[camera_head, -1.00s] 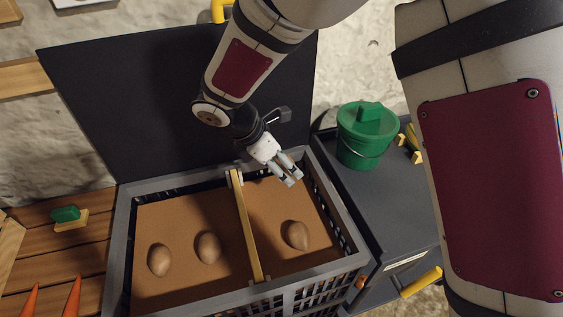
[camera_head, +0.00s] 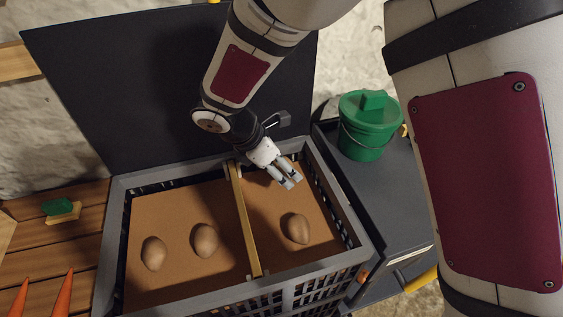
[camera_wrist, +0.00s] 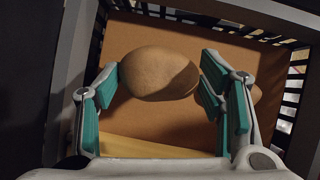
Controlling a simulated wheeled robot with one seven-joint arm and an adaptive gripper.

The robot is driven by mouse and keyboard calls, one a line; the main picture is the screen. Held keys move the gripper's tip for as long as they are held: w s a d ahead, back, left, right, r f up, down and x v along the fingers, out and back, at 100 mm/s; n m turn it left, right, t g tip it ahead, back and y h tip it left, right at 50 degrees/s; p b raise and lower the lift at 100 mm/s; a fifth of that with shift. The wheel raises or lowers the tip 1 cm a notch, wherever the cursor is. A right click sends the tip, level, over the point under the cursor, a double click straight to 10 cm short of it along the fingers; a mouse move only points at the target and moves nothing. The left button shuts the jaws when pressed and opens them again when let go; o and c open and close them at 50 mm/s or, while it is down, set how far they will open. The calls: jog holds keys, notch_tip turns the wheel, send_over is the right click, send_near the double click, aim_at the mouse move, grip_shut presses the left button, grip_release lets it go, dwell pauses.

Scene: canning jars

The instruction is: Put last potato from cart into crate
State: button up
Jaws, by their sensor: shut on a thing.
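The grey plastic crate (camera_head: 190,171) has a brown floor and a wooden divider (camera_head: 242,220). Two brown potatoes (camera_head: 153,253) (camera_head: 204,239) lie in its left part and one potato (camera_head: 296,228) in its right part. My gripper (camera_head: 288,183) hangs over the back of the right part. In the wrist view my gripper (camera_wrist: 163,90) is shut on a potato (camera_wrist: 158,72), held between the teal finger pads. The head view does not clearly show this held potato. Part of another potato (camera_wrist: 257,94) shows behind the right finger in the wrist view.
A tall dark panel (camera_head: 110,90) stands behind the crate. A green lidded bucket (camera_head: 368,125) stands on a grey cabinet (camera_head: 388,195) to the right. A green item (camera_head: 57,206) and orange cones (camera_head: 59,292) are at the left. Floor is free around the right-hand potato.

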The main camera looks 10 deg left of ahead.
jog(key=shift+f+b, duration=0.75)
jog(key=shift+f, duration=0.55)
jog(key=shift+f+b, duration=1.7)
jog(key=shift+f, duration=0.85)
dwell(1.1)
jog(key=o, duration=0.8)
jog(key=shift+o, duration=0.2)
jog(key=shift+r, duration=0.1)
